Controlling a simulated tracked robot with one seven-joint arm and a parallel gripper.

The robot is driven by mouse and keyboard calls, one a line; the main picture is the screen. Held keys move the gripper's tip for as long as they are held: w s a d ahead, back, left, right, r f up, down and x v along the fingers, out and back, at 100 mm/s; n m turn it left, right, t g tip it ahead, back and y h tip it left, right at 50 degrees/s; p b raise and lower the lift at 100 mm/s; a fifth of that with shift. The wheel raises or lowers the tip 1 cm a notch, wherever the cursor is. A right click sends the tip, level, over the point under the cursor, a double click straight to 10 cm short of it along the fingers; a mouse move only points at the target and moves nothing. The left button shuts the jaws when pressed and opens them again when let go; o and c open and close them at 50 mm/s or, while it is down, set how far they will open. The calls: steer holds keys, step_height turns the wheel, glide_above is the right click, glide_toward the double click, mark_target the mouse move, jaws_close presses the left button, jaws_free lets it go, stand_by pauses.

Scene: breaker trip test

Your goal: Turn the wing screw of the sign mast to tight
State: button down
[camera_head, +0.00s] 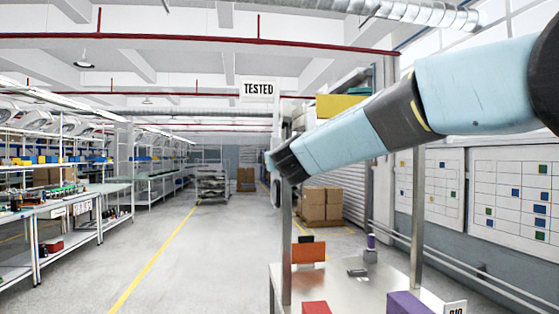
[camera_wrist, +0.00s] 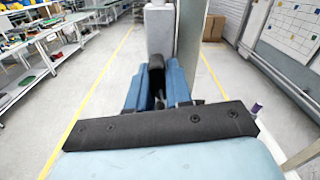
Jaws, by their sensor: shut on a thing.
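In the wrist view, the two blue fingers of my gripper (camera_wrist: 157,92) are shut on a dark piece, which I take for the wing screw (camera_wrist: 156,63). The screw sits in front of a pale grey block of the sign mast (camera_wrist: 159,28). Its wings and its turned angle are mostly hidden by the fingers. In the head view, my arm reaches in from the right to an upright grey post (camera_head: 286,245), and its dark end hides the screw and most of the gripper.
A metal table (camera_head: 340,285) carries an orange block (camera_head: 308,252), a red block (camera_head: 316,307), a purple block (camera_head: 407,303) and a small purple-topped part (camera_head: 371,243). A second post (camera_head: 417,210) stands to the right. The aisle floor (camera_head: 190,270) on the left is clear.

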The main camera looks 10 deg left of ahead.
steer(key=shift+f+m, duration=0.15)
steer(key=shift+m, duration=0.85)
steer(key=c, duration=1.1)
jaws_free()
steer(key=v, duration=1.3)
steer(key=shift+s+d, duration=0.15)
steer(key=shift+s, duration=0.1)
steer(key=shift+d, duration=0.1)
